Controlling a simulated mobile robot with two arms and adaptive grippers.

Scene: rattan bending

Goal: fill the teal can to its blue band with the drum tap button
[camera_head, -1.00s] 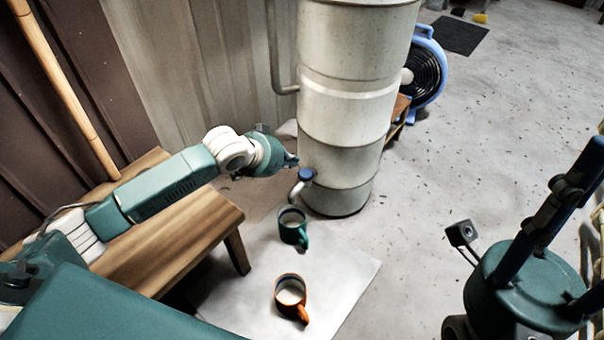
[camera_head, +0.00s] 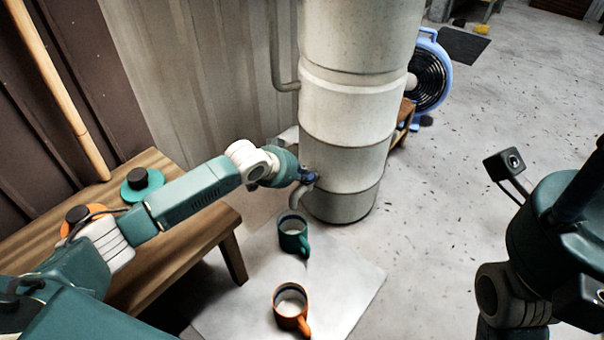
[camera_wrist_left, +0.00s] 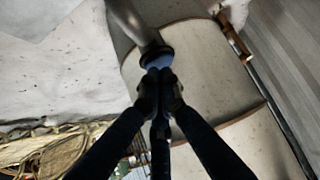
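The teal can (camera_head: 293,240) stands upright on a pale sheet at the foot of the drum (camera_head: 345,120), under the tap spout (camera_head: 296,196). A dark band shows inside its rim; its fill level is too small to judge. My left gripper (camera_head: 308,176) is at the tap and covers most of the blue button there. In the left wrist view, its dark fingers (camera_wrist_left: 160,88) are together, with their tips against the blue button (camera_wrist_left: 157,62). The spout (camera_wrist_left: 128,20) runs beyond. My right wrist is at the right edge, its fingers mostly out of frame.
An orange can (camera_head: 291,312) stands in front of the teal can on the pale sheet (camera_head: 350,290). A wooden bench (camera_head: 195,255) at left bears a teal lid (camera_head: 143,190) and an orange lid (camera_head: 78,219). A blue fan (camera_head: 437,75) stands behind the drum. The floor at right is open.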

